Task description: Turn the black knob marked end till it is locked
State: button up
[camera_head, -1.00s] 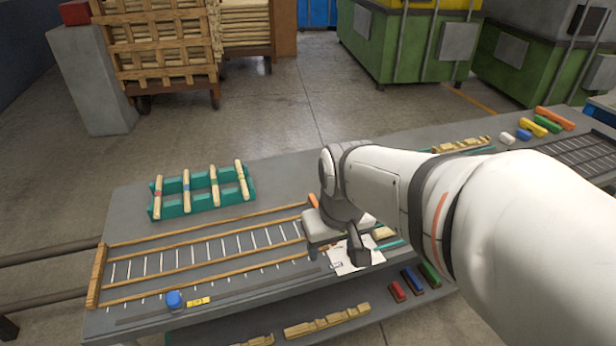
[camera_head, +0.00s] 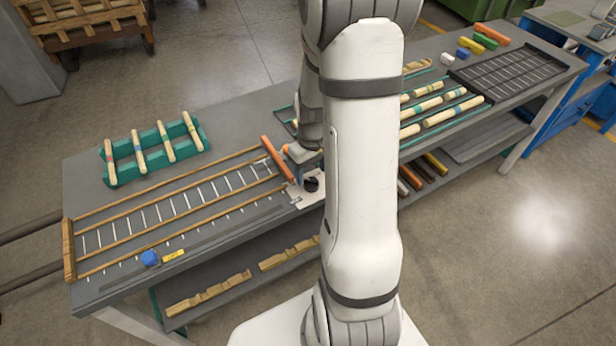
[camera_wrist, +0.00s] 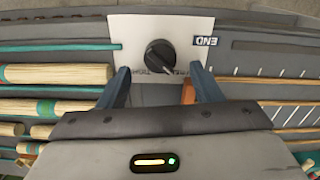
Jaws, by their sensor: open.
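The black knob (camera_wrist: 160,56) sits on a white plate (camera_wrist: 128,24) in the wrist view, beside a label reading END (camera_wrist: 206,41). In the head view the knob (camera_head: 311,184) shows near the bench's front edge, partly beside my arm. My gripper (camera_wrist: 160,80) is open, with one finger on each side below the knob in the wrist view. The fingers are apart from the knob, and nothing is between them. My arm hides part of the plate in the head view.
An orange bar (camera_head: 277,158) lies by the knob plate. The ruled wooden frame (camera_head: 170,199) and a blue piece (camera_head: 150,258) are to the left. A green rack (camera_head: 155,160) holds turned sticks. More sticks (camera_head: 440,105) lie to the right.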

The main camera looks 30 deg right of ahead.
aim_at(311, 180)
jog(key=shift+f, duration=2)
jog(key=shift+c, duration=0.2)
